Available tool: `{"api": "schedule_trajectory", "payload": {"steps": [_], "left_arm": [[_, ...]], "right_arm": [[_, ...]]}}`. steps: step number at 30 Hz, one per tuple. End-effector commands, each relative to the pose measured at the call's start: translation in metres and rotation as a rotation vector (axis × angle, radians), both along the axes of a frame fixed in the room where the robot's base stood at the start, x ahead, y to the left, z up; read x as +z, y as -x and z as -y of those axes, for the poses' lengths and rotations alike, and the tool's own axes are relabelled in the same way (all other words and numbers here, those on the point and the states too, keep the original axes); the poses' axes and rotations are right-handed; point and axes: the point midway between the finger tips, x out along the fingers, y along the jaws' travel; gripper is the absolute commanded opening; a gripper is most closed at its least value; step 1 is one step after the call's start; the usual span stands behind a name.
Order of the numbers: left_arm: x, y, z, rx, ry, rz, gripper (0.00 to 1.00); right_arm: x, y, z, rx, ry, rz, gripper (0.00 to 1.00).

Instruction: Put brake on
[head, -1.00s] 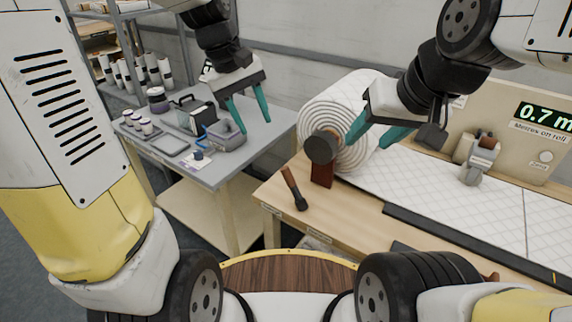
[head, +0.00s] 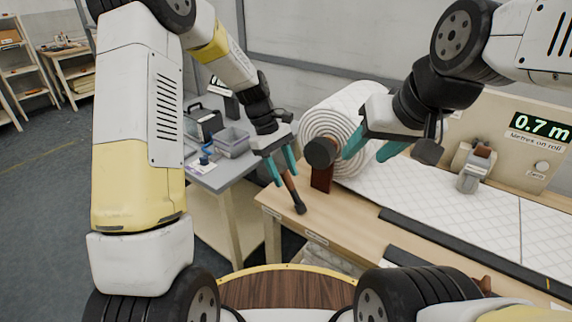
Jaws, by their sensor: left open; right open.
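A lever with a brown grip and black lower end (head: 299,205) stands tilted at the table's left end, likely the brake. My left gripper (head: 284,178) is open at the lever's upper end. Its teal fingers partly hide the brown grip, and I cannot tell whether they touch it. The white quilted wadding roll (head: 350,112) sits on a dark spindle with a round black end cap (head: 319,152) and a brown support (head: 322,179). My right gripper (head: 365,156) is open in front of the roll, to the right of the cap.
Wadding lies flat along the wooden table (head: 345,215), with a black rail (head: 450,248) along its front. A grey clamp-like device (head: 476,167) stands beside a display reading 0.7 m (head: 540,127). A grey side bench (head: 222,175) holds a bin (head: 232,141).

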Motion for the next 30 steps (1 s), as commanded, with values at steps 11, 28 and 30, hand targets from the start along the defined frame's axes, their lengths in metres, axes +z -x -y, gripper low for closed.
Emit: {"api": "schedule_trajectory", "payload": {"steps": [11,28,30], "left_arm": [[-0.0127,0.003,0.0047,0.0,0.0,0.002,0.45],[-0.0123,0.0027,0.0044,0.0,0.0,0.002,0.0],[-0.0122,0.0027,0.0044,0.0,0.0,0.002,0.0]], "right_arm": [[0.0,0.0,0.0,0.0,0.0,0.0,0.51],[0.0,0.0,0.0,0.0,0.0,0.0,0.51],[0.0,0.0,0.0,0.0,0.0,0.0,0.51]]}}
